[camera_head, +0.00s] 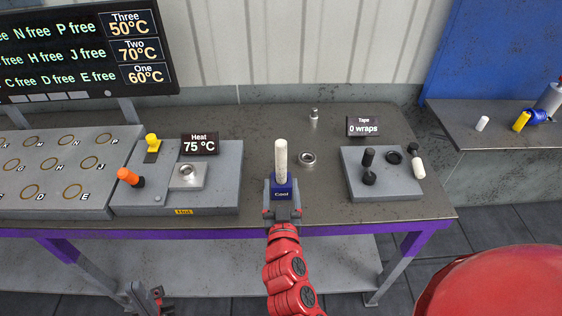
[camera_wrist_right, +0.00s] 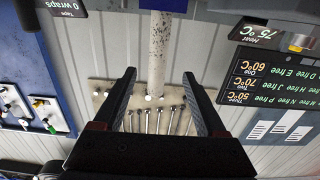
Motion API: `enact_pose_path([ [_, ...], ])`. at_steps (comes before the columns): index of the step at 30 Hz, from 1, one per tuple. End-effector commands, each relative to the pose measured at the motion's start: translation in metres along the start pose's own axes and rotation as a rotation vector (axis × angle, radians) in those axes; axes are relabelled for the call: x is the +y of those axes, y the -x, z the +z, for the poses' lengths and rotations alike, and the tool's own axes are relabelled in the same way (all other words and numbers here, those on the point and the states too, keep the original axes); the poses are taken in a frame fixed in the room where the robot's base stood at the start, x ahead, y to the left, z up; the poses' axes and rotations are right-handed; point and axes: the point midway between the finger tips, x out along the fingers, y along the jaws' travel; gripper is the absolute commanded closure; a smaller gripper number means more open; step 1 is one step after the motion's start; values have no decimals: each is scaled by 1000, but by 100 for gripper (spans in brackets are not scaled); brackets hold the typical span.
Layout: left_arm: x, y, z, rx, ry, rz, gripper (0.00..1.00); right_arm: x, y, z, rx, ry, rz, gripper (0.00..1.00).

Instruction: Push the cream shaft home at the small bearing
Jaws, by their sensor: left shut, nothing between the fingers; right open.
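The cream, speckled shaft (camera_head: 281,160) stands upright with its lower end in the blue Cool block (camera_head: 283,189); its lower end is hidden. The shaft also shows in the right wrist view (camera_wrist_right: 159,50), which is upside down. My right gripper (camera_head: 282,206) is in front of the block, its open fingers (camera_wrist_right: 160,85) apart from each other. A metal ring like a bearing (camera_head: 307,158) lies on the bench right of the shaft. Another metal ring (camera_head: 187,171) sits on the heater. I cannot tell which is the small bearing. My left gripper (camera_head: 150,297) is shut and empty, low at the left.
The heater unit (camera_head: 220,188) reads 75 °C and has orange and yellow knobs. A grey ring board (camera_head: 60,150) stands at the left. A grey fixture (camera_head: 385,185) with black parts and a white-ended part stands right. A small metal part (camera_head: 314,118) stands behind. Bare bench lies between.

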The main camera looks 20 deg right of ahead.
Motion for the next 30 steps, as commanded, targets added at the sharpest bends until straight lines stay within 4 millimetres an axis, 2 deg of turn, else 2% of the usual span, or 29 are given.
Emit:
enact_pose_path([
  [1, -1, -14, -2, 0, 0, 0, 100, 2, -11, -7, -2, 3, 6, 26],
  [3, -1, -21, -4, 0, 0, 0, 100, 2, -26, -8, 0, 3, 4, 26],
  [9, -2, -35, -6, -1, 0, 0, 100, -1, -59, -6, 2, 2, -2, 26],
  [17, -2, -42, -7, -1, 0, 0, 100, 0, -74, -3, -1, 4, -1, 26],
  [24, -3, -68, -11, -1, 0, 0, 100, 4, -104, -12, 1, 3, -1, 26],
  [30, -4, -70, -12, -1, 0, 0, 100, 3, -121, -8, 2, 2, -3, 26],
])
